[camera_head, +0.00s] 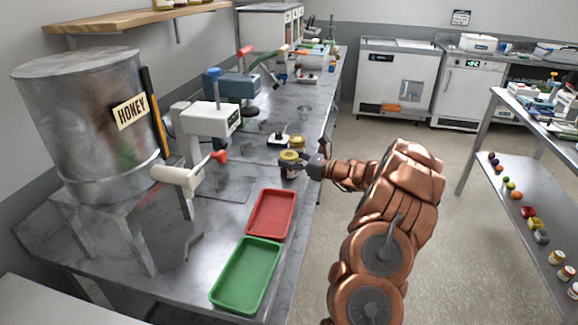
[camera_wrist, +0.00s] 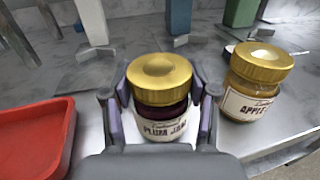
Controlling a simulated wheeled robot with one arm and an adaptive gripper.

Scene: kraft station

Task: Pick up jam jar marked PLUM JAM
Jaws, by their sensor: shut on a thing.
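The jam jar marked PLUM JAM (camera_wrist: 161,105) has a gold lid, dark contents and a pale label. It stands upright between the two fingers of my gripper (camera_wrist: 160,115) in the wrist view, with a finger against each side. In the head view the jar (camera_head: 289,162) is at the right edge of the metal table, and my gripper (camera_head: 303,165) reaches it from the right. My gripper is shut on the jar. I cannot tell whether the jar's base touches the table.
A gold-lidded jar with a label reading APPLE (camera_wrist: 256,85) stands close on the right in the wrist view. A red tray (camera_head: 271,214) and a green tray (camera_head: 246,274) lie nearer on the table. A HONEY drum (camera_head: 85,130) and a white press (camera_head: 205,120) stand left.

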